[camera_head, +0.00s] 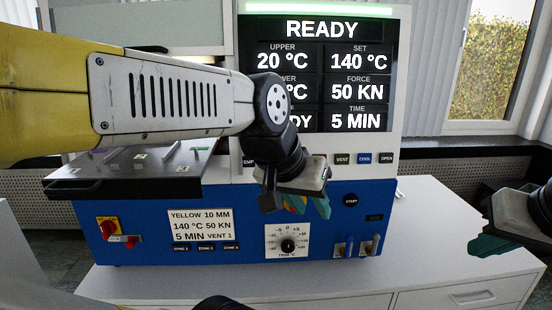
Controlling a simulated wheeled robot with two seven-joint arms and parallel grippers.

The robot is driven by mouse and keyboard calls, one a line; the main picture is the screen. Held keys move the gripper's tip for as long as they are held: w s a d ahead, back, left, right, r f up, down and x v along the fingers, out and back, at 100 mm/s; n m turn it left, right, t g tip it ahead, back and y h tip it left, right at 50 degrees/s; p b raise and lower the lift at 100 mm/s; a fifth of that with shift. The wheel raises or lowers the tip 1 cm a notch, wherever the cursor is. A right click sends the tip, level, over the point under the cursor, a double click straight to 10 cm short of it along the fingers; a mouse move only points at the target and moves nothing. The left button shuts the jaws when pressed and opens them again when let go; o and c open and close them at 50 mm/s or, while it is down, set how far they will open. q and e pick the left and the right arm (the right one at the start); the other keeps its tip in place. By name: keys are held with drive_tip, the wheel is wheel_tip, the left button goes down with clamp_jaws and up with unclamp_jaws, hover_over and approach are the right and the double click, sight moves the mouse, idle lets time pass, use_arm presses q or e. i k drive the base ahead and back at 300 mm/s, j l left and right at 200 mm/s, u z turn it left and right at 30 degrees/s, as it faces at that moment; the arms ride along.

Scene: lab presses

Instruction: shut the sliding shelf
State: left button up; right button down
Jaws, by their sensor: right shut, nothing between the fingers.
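The sliding shelf (140,183) is a grey metal plate sticking out at the left front of the lab press (150,235). A dark handle (75,189) is on its front left edge. My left arm passes above the shelf and hides part of it and the press opening behind. My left gripper (303,203) points down in front of the press, to the right of the shelf and apart from it. Its fingers are partly hidden, so their opening is unclear. My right gripper (484,244) is shut and empty at the right edge, clear of the press.
The press screen (320,28) reads READY. Below are a dial (288,245), a red switch (108,228), small levers (362,245) and several buttons. The white counter (430,220) is bare on the right. A window (487,65) is behind.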

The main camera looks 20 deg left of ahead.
sight(175, 170)
drive_tip(key=u, duration=2.3)
drive_tip(key=k+l, duration=0.4)
drive_tip(key=l, duration=0.2)
drive_tip(key=k+l+z, duration=0.1)
drive_tip(key=l, duration=0.2)
drive_tip(key=k, duration=0.05)
